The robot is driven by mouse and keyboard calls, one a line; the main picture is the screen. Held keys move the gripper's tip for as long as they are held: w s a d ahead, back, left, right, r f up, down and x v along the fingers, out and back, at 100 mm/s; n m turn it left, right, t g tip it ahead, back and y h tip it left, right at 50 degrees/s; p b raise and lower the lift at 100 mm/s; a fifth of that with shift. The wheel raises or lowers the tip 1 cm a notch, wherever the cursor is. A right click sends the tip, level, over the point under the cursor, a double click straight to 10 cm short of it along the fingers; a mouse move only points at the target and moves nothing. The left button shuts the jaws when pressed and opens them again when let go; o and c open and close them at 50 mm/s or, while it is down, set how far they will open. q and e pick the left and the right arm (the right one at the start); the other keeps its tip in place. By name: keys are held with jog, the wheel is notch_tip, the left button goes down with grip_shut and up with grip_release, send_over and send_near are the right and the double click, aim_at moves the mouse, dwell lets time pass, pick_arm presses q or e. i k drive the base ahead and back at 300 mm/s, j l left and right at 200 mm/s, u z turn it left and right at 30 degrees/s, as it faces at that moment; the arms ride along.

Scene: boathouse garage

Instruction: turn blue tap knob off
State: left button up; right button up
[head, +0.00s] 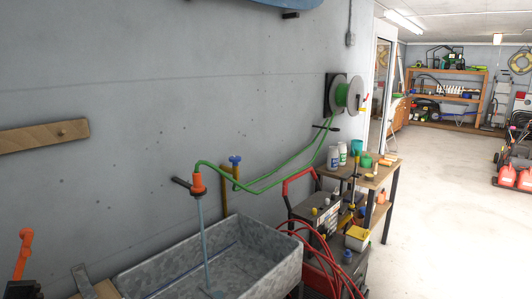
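The blue tap knob (235,160) sits on top of a brass-coloured tap and pipe (225,194) against the grey wall, behind the trough. A green hose (275,184) runs near the tap, with one end at an orange nozzle (198,182) that has a dark handle. A thin bluish stream (205,235) runs from the nozzle down into a galvanized metal trough (269,264). Neither of my grippers shows in the head view, so their states are hidden.
A hose reel (341,95) hangs on the wall. A wooden side table (382,177) with bottles stands right of the trough. A machine with red cables (319,250) stands in front of it. The concrete floor (440,230) at right is mostly clear.

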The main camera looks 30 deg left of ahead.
aim_at(234, 160)
jog(key=i+l+u, duration=0.1)
jog(key=i+u, duration=0.2)
jog(key=i, duration=0.25)
jog(key=i+l+u, duration=0.2)
jog(key=i+u, duration=0.15)
jog(key=i, duration=0.15)
jog(key=i+l+u, duration=0.3)
jog(key=i+l, duration=0.1)
jog(key=i, duration=0.1)
